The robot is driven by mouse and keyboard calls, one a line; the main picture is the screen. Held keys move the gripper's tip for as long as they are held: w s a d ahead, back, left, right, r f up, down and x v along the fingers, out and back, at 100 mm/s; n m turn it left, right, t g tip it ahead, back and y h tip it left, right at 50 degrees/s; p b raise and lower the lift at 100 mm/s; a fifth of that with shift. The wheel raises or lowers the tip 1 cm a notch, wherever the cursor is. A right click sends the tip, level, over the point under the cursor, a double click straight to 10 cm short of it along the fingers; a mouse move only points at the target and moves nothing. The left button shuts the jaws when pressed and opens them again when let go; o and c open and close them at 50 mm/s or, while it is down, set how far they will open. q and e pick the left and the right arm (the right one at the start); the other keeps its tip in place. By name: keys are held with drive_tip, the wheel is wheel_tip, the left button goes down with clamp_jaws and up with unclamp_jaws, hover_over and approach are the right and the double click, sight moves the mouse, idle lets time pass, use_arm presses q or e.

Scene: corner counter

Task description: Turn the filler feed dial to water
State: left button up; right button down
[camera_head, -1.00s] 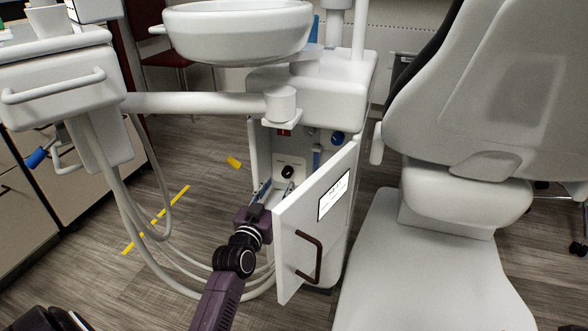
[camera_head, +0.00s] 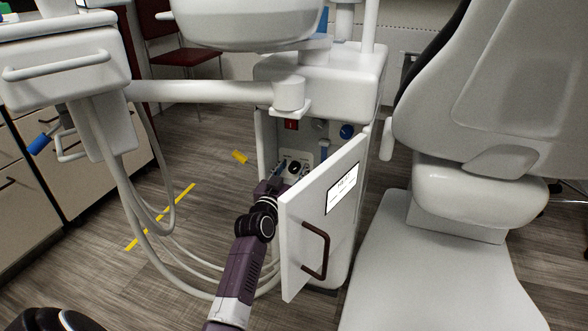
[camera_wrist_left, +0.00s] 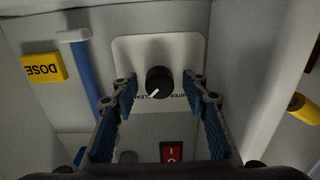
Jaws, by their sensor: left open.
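The filler feed dial is a round black knob (camera_wrist_left: 158,80) with a white pointer line, on a white plate (camera_wrist_left: 190,46) inside the open cabinet. Its pointer aims down-left in the left wrist view. Upside-down lettering, partly hidden, reads like "WATER" and "CLEAN" below it. The knob also shows in the head view (camera_head: 294,166). My left gripper (camera_head: 284,172) is open inside the cabinet doorway, its blue-padded fingers on either side of the knob in the left wrist view (camera_wrist_left: 160,92). I cannot tell whether the fingertips reach it. My right gripper is not in view.
The cabinet door (camera_head: 318,225) stands open, close to the right of my left arm. A red switch (camera_wrist_left: 171,151), a blue lever (camera_wrist_left: 85,75) and a yellow DOSE tag (camera_wrist_left: 43,69) are near the knob. Hoses (camera_head: 140,215) hang to the left. A dental chair (camera_head: 430,260) stands right.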

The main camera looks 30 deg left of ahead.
use_arm(q)
drive_tip(key=shift+c, duration=0.6)
clamp_jaws()
